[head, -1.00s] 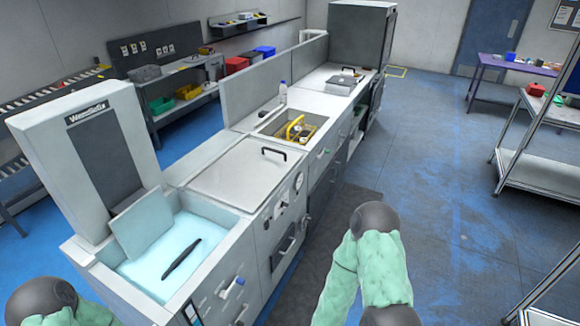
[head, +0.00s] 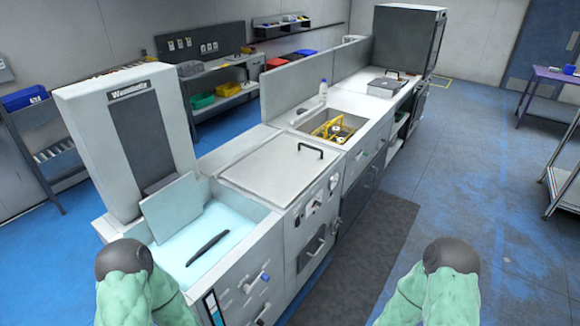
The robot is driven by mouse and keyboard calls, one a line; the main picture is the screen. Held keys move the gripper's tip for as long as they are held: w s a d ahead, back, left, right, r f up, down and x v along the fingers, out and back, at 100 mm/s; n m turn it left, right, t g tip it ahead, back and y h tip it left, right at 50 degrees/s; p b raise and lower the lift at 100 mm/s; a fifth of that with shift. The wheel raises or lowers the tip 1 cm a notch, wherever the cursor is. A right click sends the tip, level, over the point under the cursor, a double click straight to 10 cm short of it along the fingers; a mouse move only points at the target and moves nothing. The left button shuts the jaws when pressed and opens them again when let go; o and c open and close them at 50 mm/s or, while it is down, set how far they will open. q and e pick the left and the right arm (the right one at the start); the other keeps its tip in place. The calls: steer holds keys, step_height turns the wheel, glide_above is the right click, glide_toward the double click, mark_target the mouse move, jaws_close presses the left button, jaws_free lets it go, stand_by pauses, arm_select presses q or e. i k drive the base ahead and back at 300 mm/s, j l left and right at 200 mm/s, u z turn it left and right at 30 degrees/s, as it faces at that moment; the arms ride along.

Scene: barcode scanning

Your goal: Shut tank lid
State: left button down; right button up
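A flat grey lid (head: 285,167) with a black handle (head: 311,150) lies level over the middle section of the long counter. To its left is a light blue tank (head: 216,228), open at the top, with a dark elongated bar (head: 207,247) in it; I cannot tell whether the bar floats or lies on something. A pale square panel (head: 171,208) leans at the tank's back-left side against a tall white unit (head: 115,140). Only rounded parts of my two arms show at the bottom edge. Neither gripper is in view.
Blue floor is free to the right, up to a metal rack (head: 565,180).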

mark_target(280, 172)
steer(key=i+l, duration=1.95)
steer(key=i+l+u, duration=0.5)
steer(key=l+u, duration=0.3)
steer(key=i+l+u, duration=0.25)
steer(key=l, duration=0.2)
steer(key=k, duration=0.15)
